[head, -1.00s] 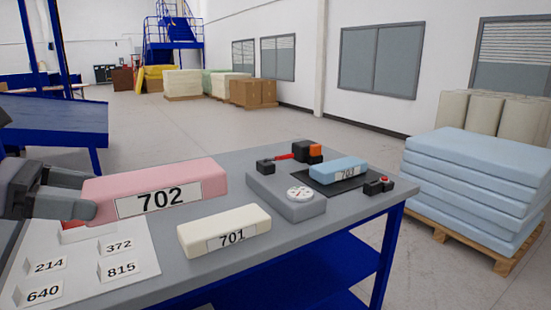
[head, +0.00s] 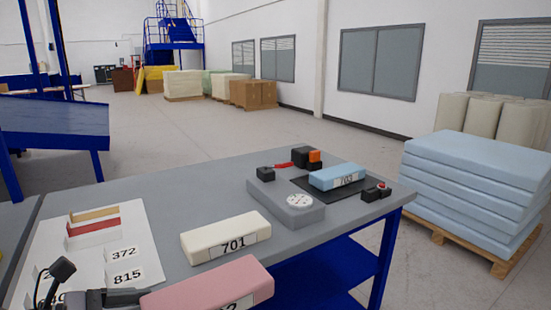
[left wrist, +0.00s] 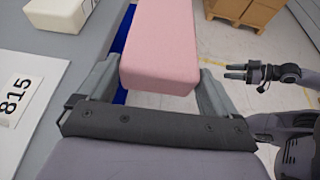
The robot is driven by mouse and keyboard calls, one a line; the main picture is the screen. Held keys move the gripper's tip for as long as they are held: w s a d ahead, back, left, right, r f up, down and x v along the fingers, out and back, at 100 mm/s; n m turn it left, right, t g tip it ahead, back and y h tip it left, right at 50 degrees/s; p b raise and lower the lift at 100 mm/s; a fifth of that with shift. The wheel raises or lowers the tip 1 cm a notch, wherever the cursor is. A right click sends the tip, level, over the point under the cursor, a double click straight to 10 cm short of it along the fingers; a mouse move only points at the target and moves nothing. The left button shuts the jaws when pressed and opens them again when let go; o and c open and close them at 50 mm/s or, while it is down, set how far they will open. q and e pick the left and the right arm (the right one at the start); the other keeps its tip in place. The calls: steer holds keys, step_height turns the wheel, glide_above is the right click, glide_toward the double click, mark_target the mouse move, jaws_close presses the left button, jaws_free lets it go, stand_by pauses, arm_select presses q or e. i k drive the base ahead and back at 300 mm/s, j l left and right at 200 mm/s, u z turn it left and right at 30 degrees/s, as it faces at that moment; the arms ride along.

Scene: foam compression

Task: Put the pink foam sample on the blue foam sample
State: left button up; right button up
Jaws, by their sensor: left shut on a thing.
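The pink foam sample (head: 215,285) is a long block with a label, partly cut off at the bottom edge of the head view. My left gripper (head: 140,299) is shut on its left end; the left wrist view shows the pink block (left wrist: 160,50) between the two fingers (left wrist: 155,82). The blue foam sample (head: 337,176), labelled 703, lies on the black pad of the grey device at the back right, well apart from the pink one. My right gripper (left wrist: 238,71) shows at the right of the left wrist view, empty, its fingers apart.
A cream foam block (head: 222,240) labelled 701 lies on the table (head: 150,195) between the pink block and the device (head: 288,208). A white sheet (head: 135,220) with number cards lies at left.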

mark_target(339, 170)
steer(key=i+l+u, duration=0.15)
steer(key=l, duration=0.3)
steer(key=i+l+u, duration=0.15)
steer(key=l, duration=0.3)
steer(key=l+u, duration=0.15)
steer(key=l, duration=0.35)
